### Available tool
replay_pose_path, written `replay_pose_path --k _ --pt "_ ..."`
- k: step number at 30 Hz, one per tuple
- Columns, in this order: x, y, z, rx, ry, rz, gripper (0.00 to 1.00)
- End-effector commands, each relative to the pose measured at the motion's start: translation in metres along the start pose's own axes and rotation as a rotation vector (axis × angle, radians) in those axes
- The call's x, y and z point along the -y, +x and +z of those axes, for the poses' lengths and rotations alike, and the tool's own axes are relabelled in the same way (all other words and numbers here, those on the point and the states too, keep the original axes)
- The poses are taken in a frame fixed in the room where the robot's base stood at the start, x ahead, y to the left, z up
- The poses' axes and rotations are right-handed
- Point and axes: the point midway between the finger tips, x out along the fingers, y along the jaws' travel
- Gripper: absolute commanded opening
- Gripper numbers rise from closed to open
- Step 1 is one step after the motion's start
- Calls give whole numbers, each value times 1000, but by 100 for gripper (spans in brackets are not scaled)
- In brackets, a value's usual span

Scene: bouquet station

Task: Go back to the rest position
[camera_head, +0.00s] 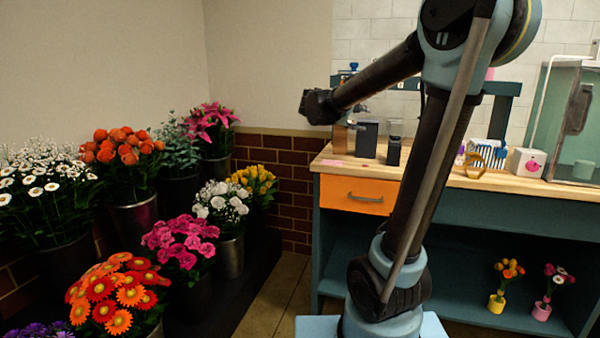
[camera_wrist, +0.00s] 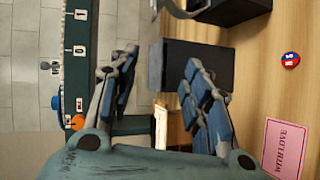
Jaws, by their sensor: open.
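My gripper (camera_wrist: 161,60) is open in the wrist view, its two blue-padded fingers spread apart with nothing held between them. A dark grey box (camera_wrist: 205,62) on the wooden bench lies beyond and partly behind the right finger; I cannot tell its distance from the fingers. In the head view my arm (camera_head: 440,130) rises from its base, bends at the top and reaches down to the left, toward the workbench (camera_head: 340,172). The gripper fingers cannot be made out there.
Flower buckets stand at left, with orange gerberas (camera_head: 118,292) nearest. The bench has an orange drawer (camera_head: 358,196), dark boxes (camera_head: 366,138), a white box (camera_head: 528,162) and a glass cabinet (camera_head: 578,120). A pink card (camera_wrist: 284,149) and round badge (camera_wrist: 290,59) lie on the bench.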

Motion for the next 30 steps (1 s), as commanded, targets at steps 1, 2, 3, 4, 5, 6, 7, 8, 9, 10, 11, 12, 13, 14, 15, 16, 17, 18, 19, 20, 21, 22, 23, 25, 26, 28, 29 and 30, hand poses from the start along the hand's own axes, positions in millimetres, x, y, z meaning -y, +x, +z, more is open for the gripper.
replay_pose_path --k 1,2,3,4,5,6,7,8,9,10,11,12,13,14,15,16,17,18,19,20,21,22,23,25,26,28,29,30 --pt "13 1 23 20 24 -49 44" --pt "21 1 35 31 40 -80 44" --pt "33 0 51 45 62 -123 44" --pt "42 -1 62 55 77 -155 44" --pt "51 -2 73 65 94 -186 44" --pt "63 -4 88 79 115 -228 44" --pt "73 -6 98 89 132 -259 44" --pt "83 -9 109 100 149 -291 44" --pt "96 -12 123 114 172 -333 44" --pt "106 -16 132 123 189 -364 44" --pt "116 -19 142 133 206 -395 44" --pt "129 -24 154 145 230 -436 44" --pt "139 -28 162 154 247 -468 44" --pt "150 -32 171 164 265 -499 44" --pt "163 -39 182 176 289 -539 44" --pt "174 -44 189 185 307 -570 44" --pt "184 -49 197 194 325 -601 44" --pt "198 -56 206 205 349 -643 44" --pt "209 -62 212 213 367 -673 44" --pt "219 -68 219 221 386 -703 44" --pt "233 -76 226 231 411 -744 44" --pt "243 -82 232 238 430 -775 44" --pt "253 -88 236 246 449 -805 44" --pt "277 -104 247 262 492 -876 44" --pt "287 -110 251 268 512 -906 44" --pt "308 -125 258 280 554 -973 44" --pt "316 -131 261 284 571 -999 44" --pt "326 -139 263 289 592 -1031 44"
